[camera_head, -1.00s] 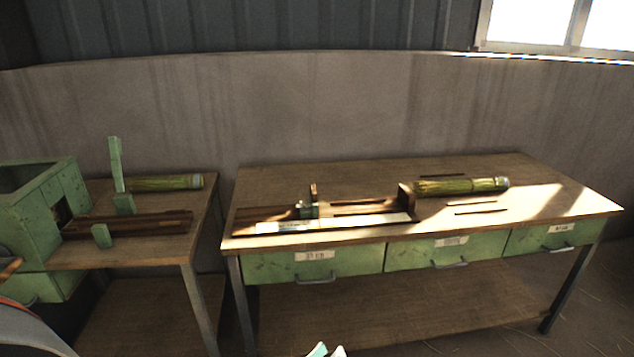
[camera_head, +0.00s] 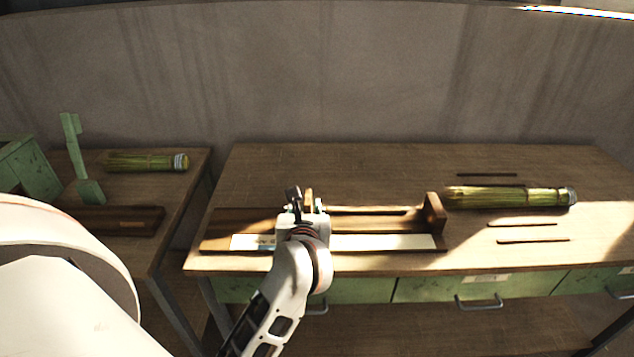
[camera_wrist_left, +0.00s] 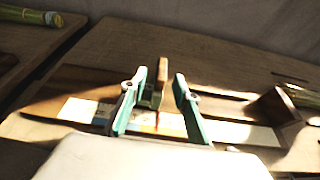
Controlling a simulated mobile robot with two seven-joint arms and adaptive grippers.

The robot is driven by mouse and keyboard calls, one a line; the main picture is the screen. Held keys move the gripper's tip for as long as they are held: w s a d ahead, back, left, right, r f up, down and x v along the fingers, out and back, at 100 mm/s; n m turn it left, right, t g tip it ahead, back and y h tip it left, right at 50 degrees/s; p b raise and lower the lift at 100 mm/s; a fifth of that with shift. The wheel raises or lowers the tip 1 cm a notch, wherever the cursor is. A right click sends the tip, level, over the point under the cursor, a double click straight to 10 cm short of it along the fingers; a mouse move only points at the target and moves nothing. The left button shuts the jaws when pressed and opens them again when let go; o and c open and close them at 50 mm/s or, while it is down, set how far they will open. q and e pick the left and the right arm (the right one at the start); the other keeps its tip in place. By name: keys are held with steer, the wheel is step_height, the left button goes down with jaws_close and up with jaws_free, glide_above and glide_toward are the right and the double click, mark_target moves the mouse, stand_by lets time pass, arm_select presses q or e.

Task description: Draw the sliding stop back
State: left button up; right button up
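The sliding stop stands upright on the wooden measuring jig (camera_head: 384,225) on the right-hand bench. Its brown upright plate (camera_head: 309,199) shows just past my left gripper (camera_head: 294,196), which hides its lower part in the head view. In the left wrist view, the stop's wooden plate (camera_wrist_left: 163,71) and its small green block (camera_wrist_left: 150,98) appear between the teal fingers of my left gripper (camera_wrist_left: 160,80). The fingers are apart, with gaps to the stop on both sides. I cannot tell whether they touch it. My right gripper is out of view.
A wooden end block (camera_head: 433,213) closes the jig's right end. A bundle of green-yellow straw (camera_head: 510,196) and thin dark rods (camera_head: 533,240) lie right of it. The left bench holds another bundle (camera_head: 146,162) and a green upright lever (camera_head: 74,150).

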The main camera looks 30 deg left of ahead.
mark_target(308, 199)
arm_select(q)
steer(key=shift+w+d+f, duration=0.1)
steer(key=shift+w+d, duration=0.05)
steer(key=shift+w, duration=0.15)
steer(key=shift+w+f, duration=0.15)
steer(key=shift+w, duration=0.1)
steer(key=x, duration=0.6)
steer(key=shift+w+a+f, duration=0.15)
steer(key=shift+a+f, duration=0.1)
steer(key=shift+a, duration=0.1)
jaws_close()
